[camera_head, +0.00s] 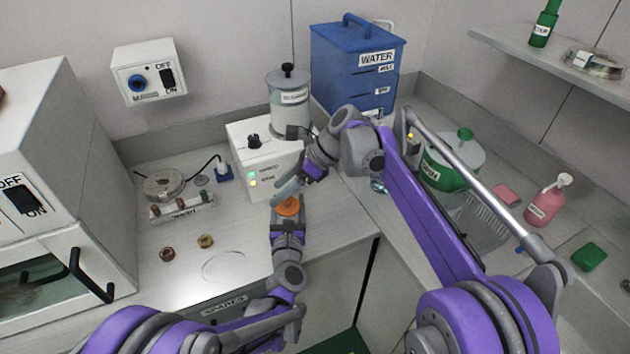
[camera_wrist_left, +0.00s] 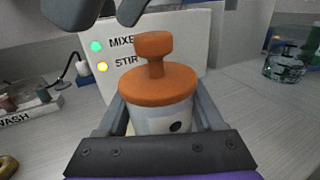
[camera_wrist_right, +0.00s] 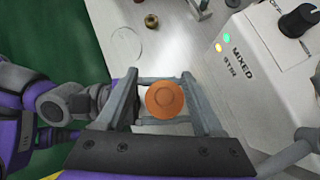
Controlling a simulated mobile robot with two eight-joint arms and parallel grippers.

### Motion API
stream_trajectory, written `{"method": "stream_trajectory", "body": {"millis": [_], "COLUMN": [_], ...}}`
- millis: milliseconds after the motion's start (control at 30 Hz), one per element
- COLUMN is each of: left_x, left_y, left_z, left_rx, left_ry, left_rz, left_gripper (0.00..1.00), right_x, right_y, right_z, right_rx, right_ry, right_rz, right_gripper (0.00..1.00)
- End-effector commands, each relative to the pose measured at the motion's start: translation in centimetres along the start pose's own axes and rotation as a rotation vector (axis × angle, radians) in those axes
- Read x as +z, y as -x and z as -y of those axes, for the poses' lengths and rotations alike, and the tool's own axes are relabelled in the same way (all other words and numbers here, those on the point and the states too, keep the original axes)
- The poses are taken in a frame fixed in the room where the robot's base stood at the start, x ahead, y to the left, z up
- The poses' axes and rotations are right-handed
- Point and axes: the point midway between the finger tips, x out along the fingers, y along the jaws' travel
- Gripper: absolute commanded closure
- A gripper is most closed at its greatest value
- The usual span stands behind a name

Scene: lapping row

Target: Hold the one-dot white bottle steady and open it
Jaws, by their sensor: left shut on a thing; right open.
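The white bottle (camera_wrist_left: 165,122) with one dark dot stands upright in the left wrist view, capped by an orange lid (camera_wrist_left: 158,85) with a raised knob. My left gripper (camera_head: 287,214) is shut around the bottle's body from the front. In the head view only the orange lid (camera_head: 288,206) shows clearly; the body is hidden. My right gripper (camera_head: 284,192) is open above the lid. In the right wrist view the lid (camera_wrist_right: 165,100) appears between the right gripper's spread fingers. In the left wrist view the right fingertips are above the knob, apart from it.
The white mixer box (camera_head: 262,160) stands just behind the bottle. A blue water tank (camera_head: 350,65) is at the back. The counter's front edge is close by.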

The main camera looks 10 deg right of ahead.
Motion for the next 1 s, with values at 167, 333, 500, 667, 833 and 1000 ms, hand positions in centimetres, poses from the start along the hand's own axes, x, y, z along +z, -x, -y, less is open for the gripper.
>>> {"method": "stream_trajectory", "body": {"millis": [167, 333, 500, 667, 833, 1000], "left_x": [0.0, 0.0, 0.0, 0.0, 0.0, 0.0], "left_y": [0.0, 0.0, 0.0, 0.0, 0.0, 0.0], "left_z": [0.0, 0.0, 0.0, 0.0, 0.0, 0.0], "left_rx": [0.000, 0.000, 0.000, 0.000, 0.000, 0.000], "left_ry": [0.000, 0.000, 0.000, 0.000, 0.000, 0.000], "left_rz": [0.000, 0.000, 0.000, 0.000, 0.000, 0.000], "left_gripper": [1.00, 1.00, 1.00, 1.00, 1.00, 1.00], "right_x": [-1.0, -1.9, -2.7, -3.2, -4.4, -6.6], "right_y": [2.2, 5.3, 7.9, 8.6, 7.2, 4.8], "right_z": [-0.3, -1.0, -1.8, -2.1, -1.9, -1.6], "right_rx": [-0.091, -0.203, -0.288, -0.320, -0.322, -0.321], "right_ry": [-0.030, -0.037, -0.037, -0.036, -0.036, -0.036], "right_rz": [0.328, 0.584, 0.738, 0.791, 0.795, 0.794], "right_gripper": [0.31, 0.31, 0.31, 0.31, 0.31, 0.31]}}
